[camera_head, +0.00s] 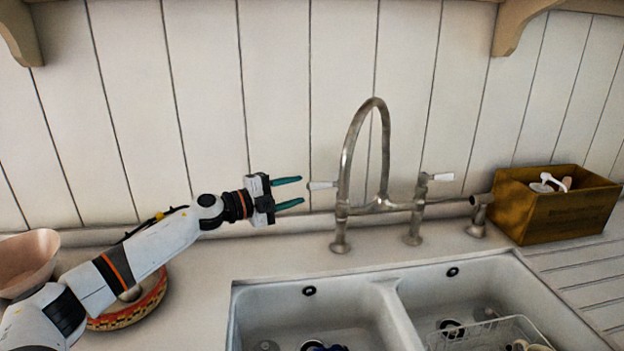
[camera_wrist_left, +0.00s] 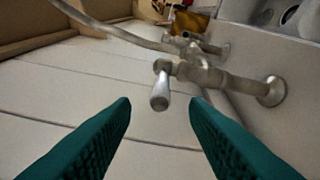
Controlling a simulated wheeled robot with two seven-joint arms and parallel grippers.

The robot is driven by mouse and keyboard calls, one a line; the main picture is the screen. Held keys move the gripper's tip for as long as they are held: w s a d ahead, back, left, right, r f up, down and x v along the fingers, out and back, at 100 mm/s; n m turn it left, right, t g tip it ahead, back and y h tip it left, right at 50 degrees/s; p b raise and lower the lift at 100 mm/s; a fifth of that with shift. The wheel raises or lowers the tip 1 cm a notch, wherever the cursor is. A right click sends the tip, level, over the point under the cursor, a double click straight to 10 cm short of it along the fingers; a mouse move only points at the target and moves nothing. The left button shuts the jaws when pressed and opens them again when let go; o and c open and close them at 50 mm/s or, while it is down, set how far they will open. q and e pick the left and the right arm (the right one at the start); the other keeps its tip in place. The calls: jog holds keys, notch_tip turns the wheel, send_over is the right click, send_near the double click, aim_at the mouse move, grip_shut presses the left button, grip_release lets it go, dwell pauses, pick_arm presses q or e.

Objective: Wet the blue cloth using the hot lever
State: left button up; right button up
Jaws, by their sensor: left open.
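The bridge tap (camera_head: 349,165) stands behind the sink, with a white-tipped lever on each side. Its left lever (camera_head: 322,185) points left toward my left gripper (camera_head: 289,192). My left gripper is open and empty, its teal fingers just left of that lever and apart from it. In the left wrist view the lever (camera_wrist_left: 160,92) shows beyond and between the two fingers. The right lever (camera_head: 440,177) points right. No hot marking can be made out. A dark blue thing (camera_head: 325,347), perhaps the cloth, shows at the bottom edge in the left basin, mostly cut off.
The left basin (camera_head: 270,300) and right basin (camera_head: 480,285) lie in front of the tap. A wire rack (camera_head: 490,332) sits in the right one. A wooden box (camera_head: 555,215) stands at the right. A patterned bowl (camera_head: 130,312) and a pinkish bowl (camera_head: 28,262) are near my left arm.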

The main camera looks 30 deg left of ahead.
aim_at(312, 186)
pick_arm(q)
jog(key=p+x, duration=0.1)
jog(key=x, duration=0.4)
jog(key=shift+w+d, duration=0.1)
jog(key=shift+w, duration=0.3)
grip_shut()
